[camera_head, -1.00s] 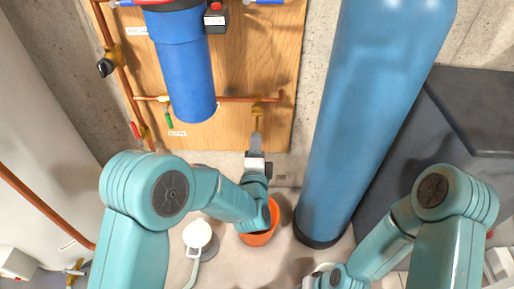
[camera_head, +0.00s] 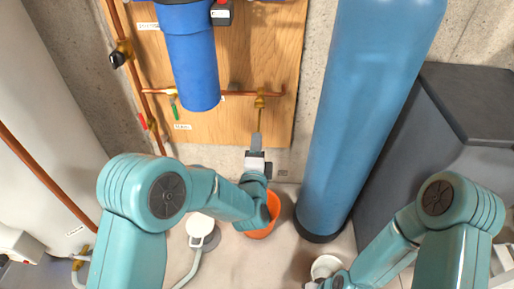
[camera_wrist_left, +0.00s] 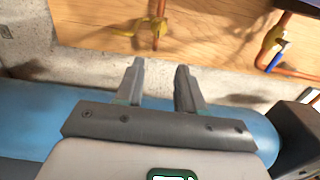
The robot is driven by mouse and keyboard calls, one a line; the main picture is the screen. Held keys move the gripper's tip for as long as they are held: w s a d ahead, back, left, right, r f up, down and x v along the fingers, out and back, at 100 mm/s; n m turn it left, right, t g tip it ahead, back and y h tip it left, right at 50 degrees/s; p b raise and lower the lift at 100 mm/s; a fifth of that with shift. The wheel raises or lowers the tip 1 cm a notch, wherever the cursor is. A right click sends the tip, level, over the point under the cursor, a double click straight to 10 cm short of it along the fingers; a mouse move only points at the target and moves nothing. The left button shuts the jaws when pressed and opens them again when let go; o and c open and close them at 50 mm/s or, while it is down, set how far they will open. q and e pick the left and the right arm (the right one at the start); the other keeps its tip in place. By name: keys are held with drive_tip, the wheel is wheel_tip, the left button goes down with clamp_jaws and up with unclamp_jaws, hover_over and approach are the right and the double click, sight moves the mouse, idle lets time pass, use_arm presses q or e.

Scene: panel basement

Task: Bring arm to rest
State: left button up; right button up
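My left arm (camera_head: 140,205) comes in from the left and reaches forward over an orange bucket (camera_head: 262,232). Its gripper (camera_head: 256,145) points at the lower edge of the wooden board. In the left wrist view the two fingers of this gripper (camera_wrist_left: 161,80) stand apart with nothing between them. My right arm (camera_head: 430,230) is bent low at the right. Its gripper (camera_head: 313,284) is mostly cut off at the bottom edge, beside a white round container (camera_head: 325,266), and its finger state is hidden.
A wooden board (camera_head: 235,60) carries a blue filter housing (camera_head: 192,70), copper pipes and brass valves (camera_head: 260,99). A tall blue tank (camera_head: 365,110) stands right of my left gripper, with a dark grey box (camera_head: 450,150) beyond. A white tank (camera_head: 50,110) is at the left.

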idle(0.4)
use_arm(q)
drive_tip(key=a+f+n+g+y, duration=0.25)
drive_tip(key=a+f, duration=0.35)
drive_tip(key=a, duration=0.4)
drive_tip(key=s+a+f+n+g+h, duration=0.1)
drive_tip(key=s+a+f+n+g, duration=0.15)
drive_tip(key=s+f, duration=0.45)
drive_tip(key=s+a+f+n+g+h, duration=0.1)
drive_tip(key=s+a+f+n+g, duration=0.2)
drive_tip(key=f, duration=0.6)
drive_tip(key=s+d+f+n+g+h, duration=0.25)
drive_tip(key=s+n+g, duration=0.35)
drive_tip(key=s, duration=0.5)
drive_tip(key=s+d+f+n+g+h, duration=0.1)
drive_tip(key=s+d+f+n+g, duration=0.2)
drive_tip(key=s+n, duration=0.65)
wheel_tip(320, 180, up, 31)
drive_tip(key=s+m+p, duration=0.2)
drive_tip(key=m+p, duration=0.1)
drive_tip(key=p, duration=2.8)
drive_tip(key=shift+s+g, duration=0.3)
drive_tip(key=shift+d+f, duration=0.1)
